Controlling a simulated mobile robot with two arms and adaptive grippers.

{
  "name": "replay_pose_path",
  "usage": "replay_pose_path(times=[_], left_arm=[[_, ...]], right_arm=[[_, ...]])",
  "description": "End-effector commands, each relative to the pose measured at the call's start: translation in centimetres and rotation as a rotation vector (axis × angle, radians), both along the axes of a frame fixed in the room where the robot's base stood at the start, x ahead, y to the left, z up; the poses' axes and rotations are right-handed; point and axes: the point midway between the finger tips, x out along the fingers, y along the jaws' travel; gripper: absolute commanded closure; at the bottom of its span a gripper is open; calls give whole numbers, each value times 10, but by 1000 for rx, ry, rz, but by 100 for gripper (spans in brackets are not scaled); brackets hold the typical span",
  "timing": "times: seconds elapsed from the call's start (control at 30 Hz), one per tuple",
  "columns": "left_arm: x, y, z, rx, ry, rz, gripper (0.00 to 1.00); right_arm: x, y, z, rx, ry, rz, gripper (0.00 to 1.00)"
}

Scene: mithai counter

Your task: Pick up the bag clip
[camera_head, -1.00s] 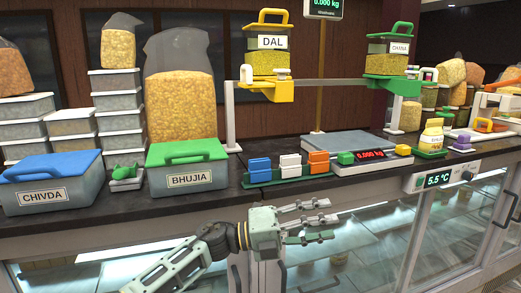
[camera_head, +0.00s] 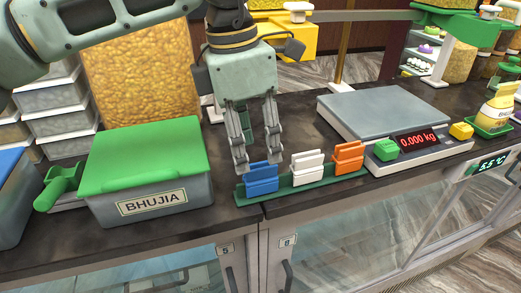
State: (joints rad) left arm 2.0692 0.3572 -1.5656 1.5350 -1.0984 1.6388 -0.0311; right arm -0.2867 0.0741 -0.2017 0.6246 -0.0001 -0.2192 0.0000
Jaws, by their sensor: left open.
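Three bag clips stand in a row on a green tray (camera_head: 290,189) at the counter's front: a blue clip (camera_head: 262,178), a white clip (camera_head: 307,167) and an orange clip (camera_head: 348,158). My left gripper (camera_head: 259,163) points down with its fingers apart, right over the blue clip. Its fingertips are close to the clip's top; I cannot tell whether they touch it. Nothing is held between the fingers. My right gripper is not in view.
The green-lidded BHUJIA box (camera_head: 151,204) stands left of the tray, with a green scoop (camera_head: 58,187) beside it. A scale (camera_head: 380,112) with a red display is to the right. Dark bare counter lies behind the tray.

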Motion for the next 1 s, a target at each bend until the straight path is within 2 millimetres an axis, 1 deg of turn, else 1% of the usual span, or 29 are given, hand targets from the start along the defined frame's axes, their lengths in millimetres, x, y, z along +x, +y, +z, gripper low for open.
replay_pose_path(times=[0.03, 0.1, 0.17, 0.27, 0.3, 0.4, 0.5, 0.57, 0.63, 0.7, 0.83, 0.9, 1.0], left_arm=[[-1, 0, 0, 3, -2, -2, 56], [0, 0, -5, 5, -2, -1, 56], [0, -1, -12, 6, -2, -2, 56], [0, -3, -22, 5, -2, -2, 56], [0, -4, -26, 5, -1, -2, 56], [1, -9, -37, 5, 1, -3, 56], [2, -13, -51, 4, 2, -1, 56], [2, -14, -61, 3, 0, -1, 56], [3, -15, -69, 2, 0, -2, 56], [3, -15, -73, 0, 0, -2, 56], [3, -15, -75, -1, -1, -2, 56], [3, -15, -75, -1, -1, -2, 56], [3, -15, -75, -1, -1, -2, 64]], right_arm=[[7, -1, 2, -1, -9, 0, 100], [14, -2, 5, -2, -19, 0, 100], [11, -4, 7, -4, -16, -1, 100], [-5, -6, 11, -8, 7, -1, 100], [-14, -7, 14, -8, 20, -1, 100], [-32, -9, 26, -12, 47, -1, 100], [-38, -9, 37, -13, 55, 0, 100], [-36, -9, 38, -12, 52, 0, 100], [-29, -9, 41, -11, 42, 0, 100], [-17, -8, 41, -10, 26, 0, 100], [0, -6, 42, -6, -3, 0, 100], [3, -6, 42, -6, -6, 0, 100], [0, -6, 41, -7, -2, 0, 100]])
